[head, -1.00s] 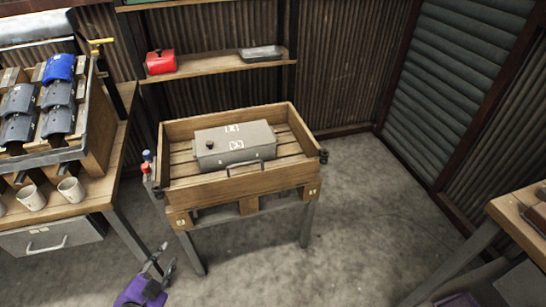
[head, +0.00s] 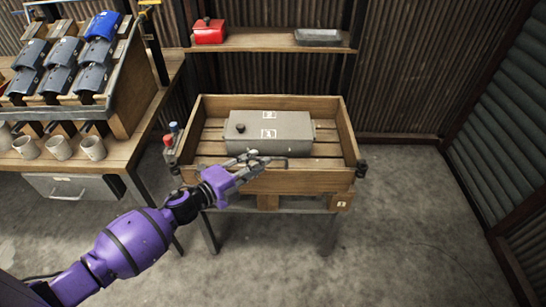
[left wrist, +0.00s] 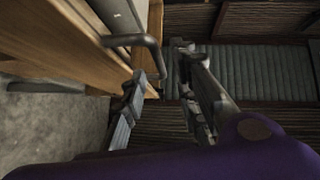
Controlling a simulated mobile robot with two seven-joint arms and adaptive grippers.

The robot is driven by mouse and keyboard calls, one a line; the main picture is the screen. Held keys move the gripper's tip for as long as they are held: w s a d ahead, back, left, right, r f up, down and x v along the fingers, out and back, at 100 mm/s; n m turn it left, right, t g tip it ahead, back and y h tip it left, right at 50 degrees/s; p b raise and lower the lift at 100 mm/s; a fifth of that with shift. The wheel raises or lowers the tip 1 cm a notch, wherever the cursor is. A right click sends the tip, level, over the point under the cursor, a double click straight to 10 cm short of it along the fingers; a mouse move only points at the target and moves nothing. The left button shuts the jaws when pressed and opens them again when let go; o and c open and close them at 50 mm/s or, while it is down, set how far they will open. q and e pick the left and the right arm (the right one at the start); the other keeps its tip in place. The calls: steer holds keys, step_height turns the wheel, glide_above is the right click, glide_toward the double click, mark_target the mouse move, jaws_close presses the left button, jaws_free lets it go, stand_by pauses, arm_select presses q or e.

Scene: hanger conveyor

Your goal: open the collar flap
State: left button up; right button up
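The wooden collar (head: 346,130) stands as a box on a pallet, and its front flap (head: 300,181) is upright. A dark bent handle (left wrist: 150,42) shows along the flap's top edge in the left wrist view. In the head view my gripper largely covers it. My left gripper (head: 268,160) is at the flap's top edge; its fingers (left wrist: 160,75) are spread. The handle's bend reaches toward the gap between them; I cannot tell whether they touch it. My right gripper is not in view.
A grey lidded case (head: 285,128) lies inside the collar. A bench with mugs (head: 92,148) and dark blue-grey parts stands left. A shelf (head: 270,41) is behind. The floor to the right is clear.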

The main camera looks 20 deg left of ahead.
arm_select(q)
steer(key=shift+x, duration=2.75)
steer(key=shift+s, duration=0.1)
jaws_close()
